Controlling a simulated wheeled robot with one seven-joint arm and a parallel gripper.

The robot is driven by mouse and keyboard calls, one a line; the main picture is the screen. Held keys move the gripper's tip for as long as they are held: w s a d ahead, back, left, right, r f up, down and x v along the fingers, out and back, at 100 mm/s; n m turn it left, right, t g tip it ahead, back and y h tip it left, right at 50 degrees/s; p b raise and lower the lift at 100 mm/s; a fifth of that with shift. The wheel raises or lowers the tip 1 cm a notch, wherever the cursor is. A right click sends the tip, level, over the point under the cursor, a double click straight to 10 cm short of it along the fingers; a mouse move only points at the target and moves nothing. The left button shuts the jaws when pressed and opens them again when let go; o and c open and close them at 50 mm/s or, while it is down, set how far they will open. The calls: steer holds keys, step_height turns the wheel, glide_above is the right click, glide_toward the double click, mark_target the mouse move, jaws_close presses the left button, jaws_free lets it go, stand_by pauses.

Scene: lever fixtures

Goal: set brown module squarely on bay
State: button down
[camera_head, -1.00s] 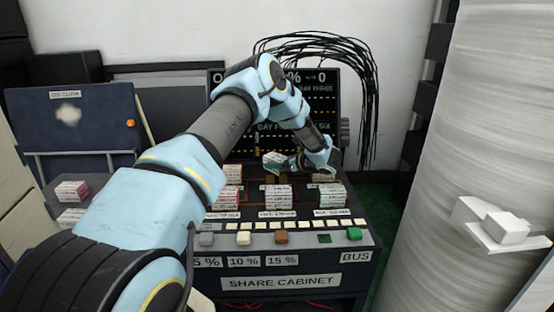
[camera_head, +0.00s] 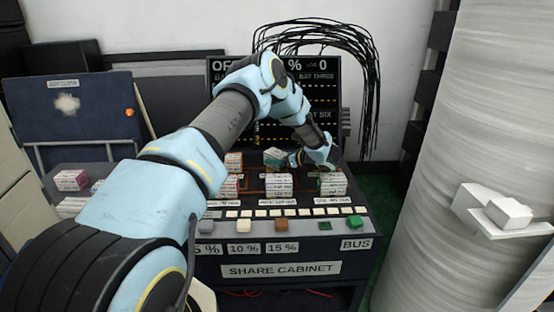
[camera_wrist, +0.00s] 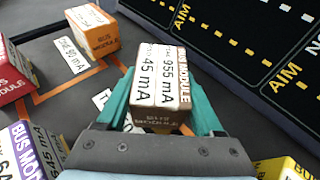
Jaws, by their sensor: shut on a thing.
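The brown module (camera_wrist: 157,85) is a white-labelled block with brown edges, and its visible label reads 955 mA and 45 mA. My gripper (camera_wrist: 165,103) is shut on it, with a teal finger on each side. In the head view the held module (camera_head: 274,157) is at the back of the cabinet top, at the tip of my gripper (camera_head: 288,159). An orange bay outline (camera_wrist: 66,87) runs over the dark deck left of it in the wrist view. The deck under the module is hidden, so I cannot tell whether it touches.
An orange module (camera_wrist: 92,32), a red one (camera_wrist: 12,72), a purple one (camera_wrist: 30,152) and a yellow one (camera_wrist: 287,168) stand around. The display board (camera_wrist: 250,50) rises close behind. A button row (camera_head: 283,225) lines the cabinet front.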

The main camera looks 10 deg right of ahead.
steer(key=shift+f+b, duration=0.3)
steer(key=shift+f, duration=0.05)
jaws_free()
